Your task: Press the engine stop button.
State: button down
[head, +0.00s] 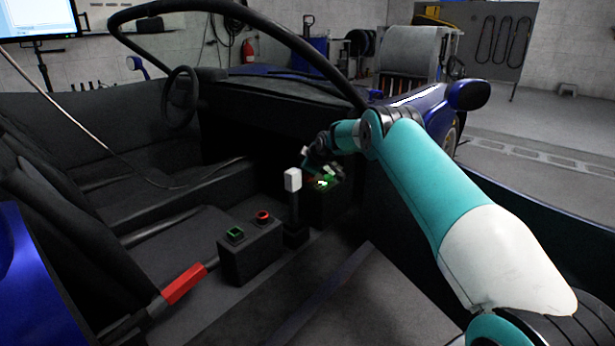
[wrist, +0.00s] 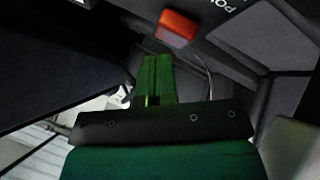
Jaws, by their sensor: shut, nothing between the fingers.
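A dark control box (head: 250,254) between the seats carries a red round button (head: 262,216) and a green button (head: 235,233). No label on it is readable, so I cannot tell which is the engine stop button. My gripper (head: 322,184) is away from it, beyond the white-topped lever, by a dark box under the dashboard. In the wrist view my green fingers (wrist: 157,58) are together and empty. Just beyond their tips is an orange-red block-shaped switch (wrist: 177,28), with partly cut-off lettering beside it. A small gap shows between tips and switch; depth is unclear.
A white-topped lever (head: 293,181) stands between the control box and my gripper. A red-gripped handbrake lever (head: 184,283) lies left of the control box. The steering wheel (head: 180,97) and windshield frame (head: 290,40) are behind. A cable crosses the seats (head: 120,155).

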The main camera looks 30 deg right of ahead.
aim_at(306, 177)
jog(key=shift+f, duration=0.1)
jog(key=shift+f, duration=0.3)
jog(key=shift+f+b, duration=0.2)
jog(key=shift+b, duration=0.1)
dwell(0.4)
jog(key=shift+r+p, duration=0.4)
jog(key=shift+r, duration=0.2)
jog(key=shift+r+p, duration=1.85)
jog(key=shift+r, duration=1.2)
